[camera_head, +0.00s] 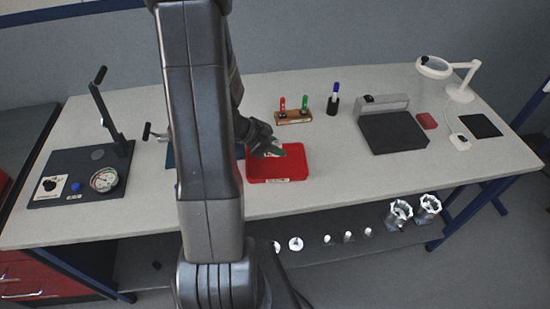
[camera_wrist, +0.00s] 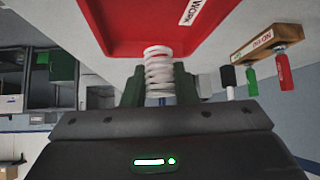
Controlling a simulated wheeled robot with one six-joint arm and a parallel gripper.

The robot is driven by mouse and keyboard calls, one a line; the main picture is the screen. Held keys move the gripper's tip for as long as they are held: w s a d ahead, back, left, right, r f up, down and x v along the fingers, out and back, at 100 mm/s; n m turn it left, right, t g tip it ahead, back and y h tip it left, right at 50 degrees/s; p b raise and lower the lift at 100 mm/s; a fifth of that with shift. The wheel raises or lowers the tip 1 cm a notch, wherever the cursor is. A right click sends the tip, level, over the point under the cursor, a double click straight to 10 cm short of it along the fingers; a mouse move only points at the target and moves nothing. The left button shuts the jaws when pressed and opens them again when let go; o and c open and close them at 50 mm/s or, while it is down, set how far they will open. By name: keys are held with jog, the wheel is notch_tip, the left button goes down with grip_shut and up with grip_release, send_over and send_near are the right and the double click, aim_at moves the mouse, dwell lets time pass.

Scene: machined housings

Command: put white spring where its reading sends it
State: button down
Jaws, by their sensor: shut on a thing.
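The white spring (camera_wrist: 158,72) shows in the wrist view between the green fingers of my gripper (camera_wrist: 158,88), which is shut on it. In the head view my gripper (camera_head: 274,150) is over the red tray (camera_head: 302,168); the spring cannot be made out there. The tray also shows in the wrist view (camera_wrist: 115,30), with a white label (camera_wrist: 192,12) ending in "WORK". The spring appears apart from the tray floor. A dark lever fixture (camera_head: 60,188) with a round dial gauge (camera_head: 104,179) stands at the left of the bench; its needle is too small to read.
A wooden gauge block (camera_head: 294,117) with red and green handles stands behind the tray, beside a pen holder (camera_head: 332,106). A blue surface (camera_head: 170,158) is partly hidden by my arm. A dark plate fixture (camera_head: 393,132) and magnifier lamp (camera_head: 460,90) stand right. Metal parts (camera_head: 400,213) lie on the lower shelf.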

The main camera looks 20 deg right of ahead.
jog(key=shift+f+b, duration=0.3)
jog(key=shift+f, duration=2.25)
jog(key=shift+f, duration=0.1)
jog(key=c, duration=1.2)
grip_release()
jog(key=shift+o, duration=0.3)
jog(key=shift+a+r, duration=0.15)
jog(key=shift+r, duration=0.15)
jog(key=s+v, duration=0.1)
jog(key=v, duration=1)
jog(key=shift+w+a+r+p, duration=0.2)
jog(key=shift+w+p, duration=0.1)
jog(key=shift+w, duration=0.2)
